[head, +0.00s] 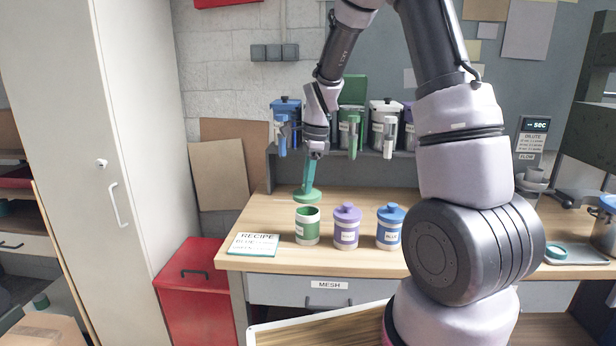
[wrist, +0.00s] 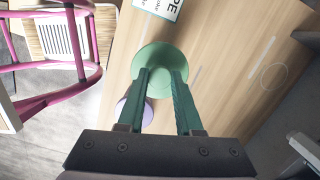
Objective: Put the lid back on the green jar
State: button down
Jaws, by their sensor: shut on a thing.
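My gripper (head: 310,183) points down over the counter, its two fingers shut on the knob of the green lid (head: 308,196). The wrist view also shows the fingertips (wrist: 161,72) on the round, pale green lid (wrist: 150,58). The green jar (head: 307,231) stands upright and open on the counter, its inside visible. In the head view the lid appears just above and behind the jar's rim, apart from it. I cannot tell exactly how high it is over the counter. The green jar is not visible in the wrist view.
A lidded purple jar (head: 346,231) and a lidded blue jar (head: 389,232) stand right of the green jar. A recipe card (head: 254,244) lies at left. Blue, green and white dispensers (head: 385,125) hang behind. The counter (head: 245,217) left of the lid is clear.

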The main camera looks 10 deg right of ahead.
aim_at(308, 196)
jog(key=shift+d+f, duration=0.1)
jog(key=shift+f, duration=2.05)
jog(key=shift+f, duration=0.15)
dwell(0.5)
grip_release()
dwell(0.4)
jog(key=shift+r, duration=3.5)
